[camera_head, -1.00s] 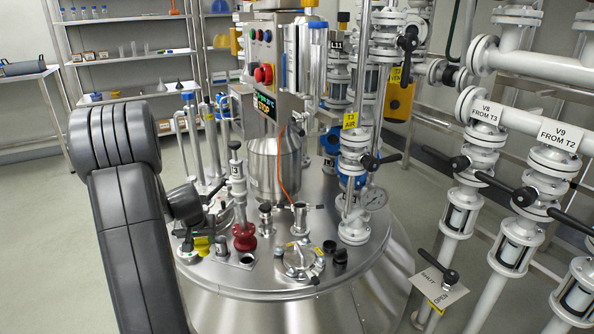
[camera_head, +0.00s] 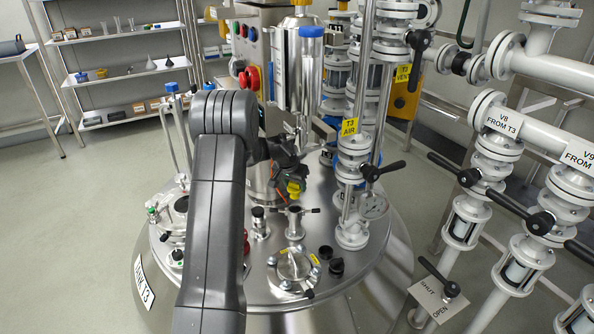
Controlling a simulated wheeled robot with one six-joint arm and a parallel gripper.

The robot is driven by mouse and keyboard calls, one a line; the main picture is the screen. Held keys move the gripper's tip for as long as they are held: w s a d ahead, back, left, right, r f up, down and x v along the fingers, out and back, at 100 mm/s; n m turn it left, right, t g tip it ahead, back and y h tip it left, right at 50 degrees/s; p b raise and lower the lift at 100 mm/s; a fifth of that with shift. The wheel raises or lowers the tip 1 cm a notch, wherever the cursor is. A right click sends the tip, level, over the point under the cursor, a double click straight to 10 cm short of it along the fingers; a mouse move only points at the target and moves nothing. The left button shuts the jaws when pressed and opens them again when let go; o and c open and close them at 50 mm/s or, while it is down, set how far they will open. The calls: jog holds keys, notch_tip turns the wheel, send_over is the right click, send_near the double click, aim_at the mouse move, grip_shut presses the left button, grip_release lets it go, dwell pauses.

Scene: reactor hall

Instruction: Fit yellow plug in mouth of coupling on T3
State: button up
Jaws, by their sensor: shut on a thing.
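The yellow plug (camera_head: 293,189) is held in my gripper (camera_head: 288,180), which is shut on it above the tank lid. A metal coupling (camera_head: 295,224) with a dark side lever stands upright on the lid of T3, below the plug. The plug appears apart from it, with a gap between them. The coupling's mouth faces up, close under the plug. A second, shorter fitting (camera_head: 259,224) with a dark top stands just left of it. My arm hides part of the lid on the left.
A round hatch (camera_head: 294,266) lies in front of the coupling, with black caps (camera_head: 335,267) beside it. A steel vessel (camera_head: 302,70) hangs behind. A red fitting shows partly behind my arm.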

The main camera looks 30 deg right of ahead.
jog(key=shift+w+d, duration=0.3)
jog(key=shift+w, duration=0.05)
jog(key=shift+f+b, duration=2.5)
jog(key=shift+f, duration=2.1)
jog(key=shift+s+a, duration=0.1)
jog(key=o, duration=1)
jog(key=shift+f, duration=0.15)
jog(key=p+v, duration=0.1)
jog(key=v, duration=1.1)
jog(key=shift+p, duration=0.4)
